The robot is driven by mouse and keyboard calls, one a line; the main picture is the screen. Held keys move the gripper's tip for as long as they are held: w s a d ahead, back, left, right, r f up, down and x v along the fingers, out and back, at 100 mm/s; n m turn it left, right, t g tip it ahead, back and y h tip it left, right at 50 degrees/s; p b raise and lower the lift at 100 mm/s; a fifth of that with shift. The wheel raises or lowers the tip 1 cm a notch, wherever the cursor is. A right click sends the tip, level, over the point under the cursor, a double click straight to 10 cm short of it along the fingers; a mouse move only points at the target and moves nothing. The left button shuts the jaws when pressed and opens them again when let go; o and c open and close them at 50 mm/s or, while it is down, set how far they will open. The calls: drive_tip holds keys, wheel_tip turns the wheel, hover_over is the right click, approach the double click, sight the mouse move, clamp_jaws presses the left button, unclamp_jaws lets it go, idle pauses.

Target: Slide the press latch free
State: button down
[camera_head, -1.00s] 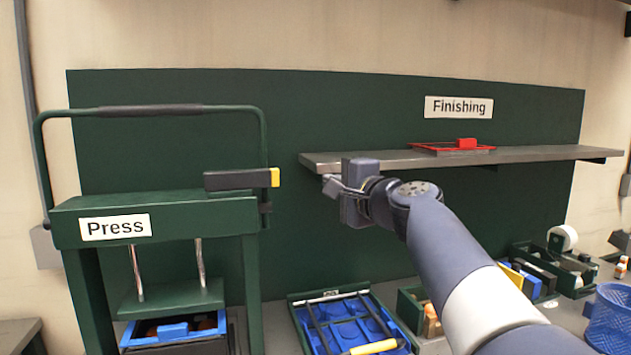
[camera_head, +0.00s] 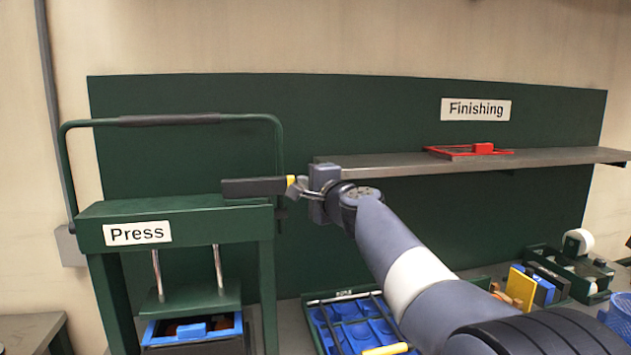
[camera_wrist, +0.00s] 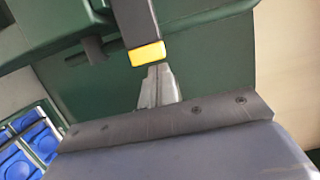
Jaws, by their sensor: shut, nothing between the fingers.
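The press latch (camera_head: 255,187) is a dark bar with a yellow end, lying across the top right of the green press (camera_head: 190,212). The latch also shows in the wrist view, where its yellow end (camera_wrist: 147,54) faces my fingertips. My gripper (camera_head: 300,188) is shut and empty at the right of the latch. In the wrist view my closed fingers (camera_wrist: 157,72) point at the yellow end, very close to it; I cannot tell whether they touch it.
The press handle (camera_head: 172,119) arches above the latch.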

sight(278, 184)
drive_tip(key=a, duration=0.2)
drive_tip(key=s+a, duration=0.1)
drive_tip(key=a, duration=0.2)
drive_tip(key=shift+s+a, duration=0.15)
drive_tip(key=shift+a, duration=0.15)
drive_tip(key=shift+d, duration=0.1)
